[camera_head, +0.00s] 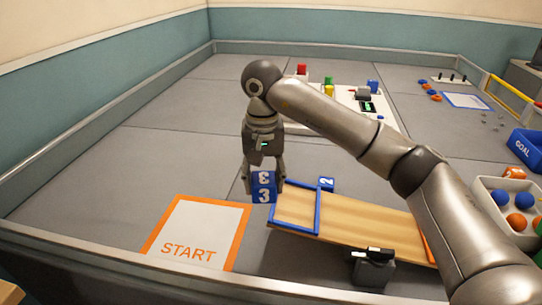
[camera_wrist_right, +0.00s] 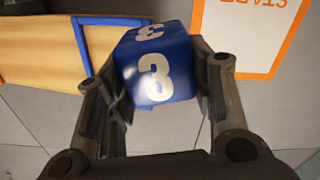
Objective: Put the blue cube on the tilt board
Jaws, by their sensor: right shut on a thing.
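My right gripper (camera_head: 264,187) is shut on a blue cube (camera_head: 264,194) with a white 3 on its faces. The cube also fills the space between the fingers in the right wrist view (camera_wrist_right: 155,72). It is just left of the blue-framed end of the wooden tilt board (camera_head: 375,221), and I see no contact between them. The board has an orange stripe at its right end and a dark support under its near side. Part of the board also shows in the wrist view (camera_wrist_right: 40,48). My left gripper is not in view.
A second blue cube (camera_head: 326,184), marked 2, is at the board's far edge. An orange-bordered START mat (camera_head: 195,232) lies left of the board. A white tray of balls (camera_head: 482,190) and a blue GOAL bin (camera_head: 524,147) are at right. Floor at the left is clear.

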